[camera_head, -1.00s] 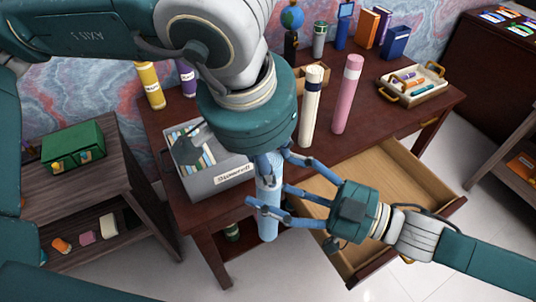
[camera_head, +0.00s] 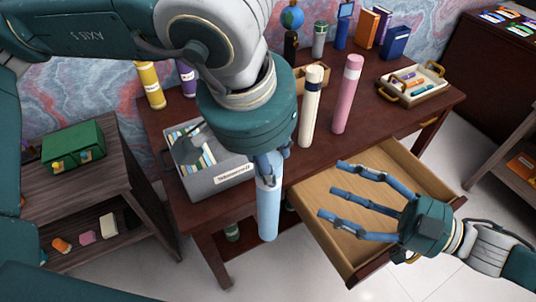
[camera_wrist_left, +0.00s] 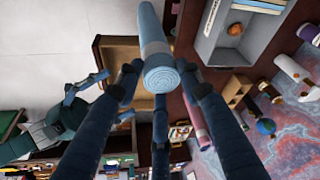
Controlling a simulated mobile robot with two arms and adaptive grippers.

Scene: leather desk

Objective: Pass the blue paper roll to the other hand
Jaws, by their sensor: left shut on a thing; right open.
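The blue paper roll (camera_head: 268,212) hangs upright below my left gripper (camera_head: 268,165), in front of the desk's front edge. My left gripper is shut on its upper part; the palm hides the roll's top in the head view. In the left wrist view the roll (camera_wrist_left: 160,68) sits between the dark fingers, its coiled end facing the camera. My right gripper (camera_head: 345,210) is open and empty, to the right of the roll and apart from it, over the open drawer. Its fingers point left toward the roll. It also shows at the left of the left wrist view (camera_wrist_left: 85,95).
The drawer (camera_head: 375,200) stands pulled out, empty where visible. Cream (camera_head: 311,105) and pink (camera_head: 347,95) rolls stand on the desk. A grey file box (camera_head: 215,178) sits behind the blue roll. A tray (camera_head: 412,88) lies at the back right.

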